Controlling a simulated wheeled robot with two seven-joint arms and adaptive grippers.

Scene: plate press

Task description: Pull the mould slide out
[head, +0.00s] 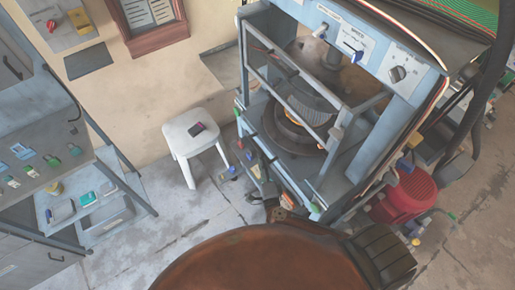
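The plate press (352,35) is a blue-grey frame at the upper middle of the head view. A dark round mould (292,132) with a glowing orange part sits low inside it, behind the frame's bars. I cannot make out the mould slide as a separate part or tell how far out it stands. My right gripper (268,187) is small and dark at the press's lower front edge, partly hidden by my large brown arm link. I cannot tell whether it touches anything or how its fingers stand. My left gripper is not in view.
A white stool (194,134) with a small dark object stands left of the press. A shelf unit (75,178) with bins is at the left. A red motor (404,196) sits right of the press. Floor between stool and shelves is mostly clear.

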